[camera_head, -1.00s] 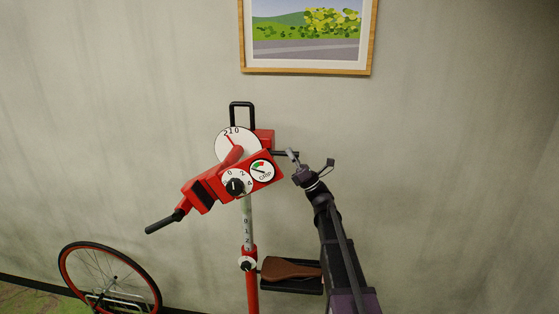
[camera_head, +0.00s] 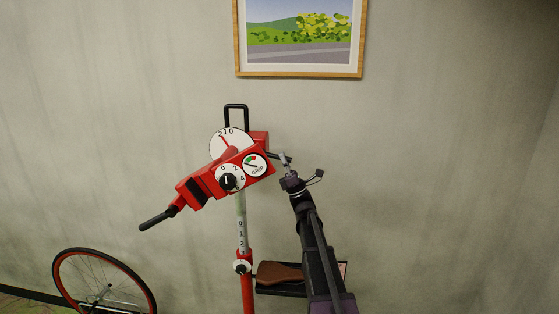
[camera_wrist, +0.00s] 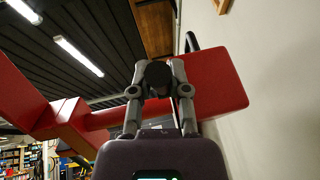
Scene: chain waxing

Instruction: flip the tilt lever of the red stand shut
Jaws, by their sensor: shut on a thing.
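The red stand (camera_head: 247,270) rises in front of the wall, with a tilted red clamp head (camera_head: 200,190) carrying a grip gauge, a numbered knob and a white tilt dial. The tilt lever (camera_head: 273,155) is a short dark bar out of the head's right side. My gripper (camera_head: 286,162) is at the end of this lever. In the wrist view my gripper's two fingers (camera_wrist: 158,72) are closed around the lever's round dark end (camera_wrist: 158,78), with the red head behind it. The lever's root is partly hidden there.
A tray (camera_head: 300,291) with a brown saddle (camera_head: 278,273) is on the post below my arm. A bicycle wheel (camera_head: 60,270) stands at lower left. A framed picture (camera_head: 357,40) hangs above. The wall to the right is clear.

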